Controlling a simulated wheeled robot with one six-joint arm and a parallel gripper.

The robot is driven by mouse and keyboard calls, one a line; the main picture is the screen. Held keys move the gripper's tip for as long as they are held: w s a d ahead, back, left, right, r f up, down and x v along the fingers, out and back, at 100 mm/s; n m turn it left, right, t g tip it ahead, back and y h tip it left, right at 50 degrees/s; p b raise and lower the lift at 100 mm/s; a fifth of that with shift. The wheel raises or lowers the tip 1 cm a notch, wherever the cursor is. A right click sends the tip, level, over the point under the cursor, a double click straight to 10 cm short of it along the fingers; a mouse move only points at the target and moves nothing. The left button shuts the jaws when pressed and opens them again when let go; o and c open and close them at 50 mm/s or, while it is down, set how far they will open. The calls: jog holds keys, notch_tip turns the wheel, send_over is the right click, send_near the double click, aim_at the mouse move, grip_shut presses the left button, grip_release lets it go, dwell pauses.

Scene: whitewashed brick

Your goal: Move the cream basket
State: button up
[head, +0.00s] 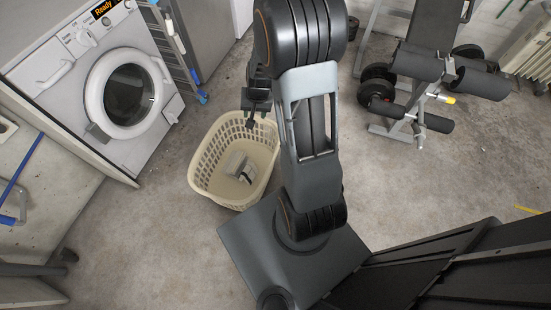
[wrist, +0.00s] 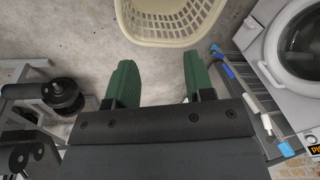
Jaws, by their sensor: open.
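The cream basket (head: 207,170) stands upright on the concrete floor in the head view, just left of my arm. It has slotted walls, and a grey and white item (head: 238,167) lies inside it. The basket's rim and side also show at the top of the wrist view (wrist: 170,38), cut off by the frame edge. My gripper (wrist: 155,82) is open and empty, with its two green fingers apart and pointing toward the basket. It does not touch the basket in the wrist view. In the head view my gripper (head: 256,108) is at the basket's far rim, partly hidden.
A white washing machine (head: 122,92) stands at the left, with a narrow rack (head: 178,48) beside it. A weight bench with dumbbells (head: 420,75) stands at the upper right. A white radiator (head: 530,50) is at the far right. Floor left of and below the basket is clear.

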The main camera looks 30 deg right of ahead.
jog(key=d+f+m+b, duration=0.2)
jog(key=d+f+b, duration=0.2)
jog(key=f, duration=1)
jog(key=m+g+b, duration=0.1)
jog(key=m+b, duration=0.1)
jog(key=b, duration=0.2)
send_near(272, 161)
jog(key=shift+w+d+r, duration=0.15)
jog(key=shift+w+d, duration=0.35)
jog(key=shift+d, duration=0.2)
jog(key=f+b, duration=0.2)
jog(key=f, duration=0.2)
jog(key=f+b, duration=0.2)
jog(key=f, duration=0.3)
jog(key=w+a+f+b, duration=0.1)
jog(key=f+b, duration=0.2)
jog(key=f, duration=0.1)
jog(key=shift+w+f, duration=0.15)
jog(key=shift+f, duration=0.2)
grip_shut()
